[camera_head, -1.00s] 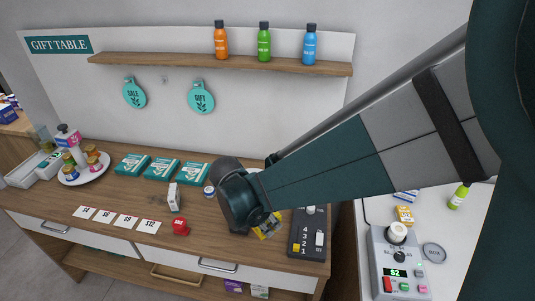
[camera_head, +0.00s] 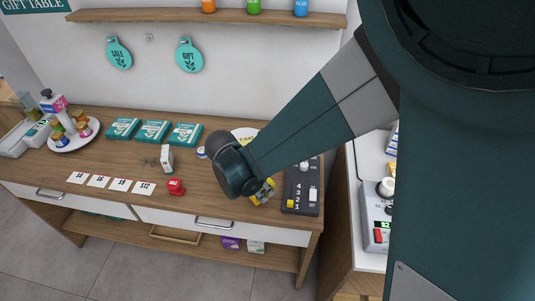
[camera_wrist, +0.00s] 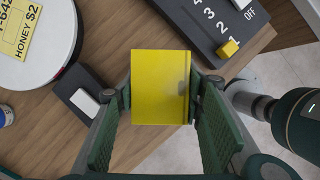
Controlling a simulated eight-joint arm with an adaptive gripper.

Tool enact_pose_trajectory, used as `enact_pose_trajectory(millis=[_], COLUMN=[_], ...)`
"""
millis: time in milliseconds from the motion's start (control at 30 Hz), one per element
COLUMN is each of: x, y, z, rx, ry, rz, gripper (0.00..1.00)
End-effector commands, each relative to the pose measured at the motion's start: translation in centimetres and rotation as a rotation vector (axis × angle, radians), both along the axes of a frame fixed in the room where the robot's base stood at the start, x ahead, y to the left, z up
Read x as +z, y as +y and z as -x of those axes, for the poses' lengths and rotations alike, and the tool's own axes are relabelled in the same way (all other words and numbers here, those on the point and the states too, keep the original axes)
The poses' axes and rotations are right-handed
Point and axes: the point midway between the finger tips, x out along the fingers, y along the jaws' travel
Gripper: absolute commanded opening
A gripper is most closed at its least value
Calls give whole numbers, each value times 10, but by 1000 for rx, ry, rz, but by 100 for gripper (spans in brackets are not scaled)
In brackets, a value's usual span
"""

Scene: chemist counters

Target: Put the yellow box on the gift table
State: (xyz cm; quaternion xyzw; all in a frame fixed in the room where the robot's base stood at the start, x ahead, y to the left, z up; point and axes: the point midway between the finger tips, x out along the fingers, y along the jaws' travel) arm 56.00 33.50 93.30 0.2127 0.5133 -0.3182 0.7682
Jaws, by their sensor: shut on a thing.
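The yellow box (camera_wrist: 158,88) is between the two green fingers of my gripper (camera_wrist: 160,112) in the wrist view, and the gripper is shut on it. In the head view the yellow box (camera_head: 263,192) shows only in part below my gripper (camera_head: 258,188), over the right part of the wooden gift table (camera_head: 215,195). The arm hides part of the table behind it. I cannot tell whether the box touches the table top. The "GIFT TABLE" sign (camera_head: 36,5) is at the upper left of the wall.
A dark numbered panel (camera_head: 301,192) lies just right of the gripper. A red item (camera_head: 175,187), a white box (camera_head: 167,158), teal boxes (camera_head: 155,131) and price cards (camera_head: 98,181) are to the left. A round white scale (camera_wrist: 38,40) shows in the wrist view.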

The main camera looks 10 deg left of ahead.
Motion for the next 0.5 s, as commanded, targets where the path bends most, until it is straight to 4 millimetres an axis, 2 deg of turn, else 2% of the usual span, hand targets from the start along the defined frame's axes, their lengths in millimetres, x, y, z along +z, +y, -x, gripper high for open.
enact_pose_trajectory(millis=[200,500], x=[-22,-26], y=[0,0], z=[0,0], rx=[0,0], ry=[0,0], rz=[0,0], gripper=[25,25])
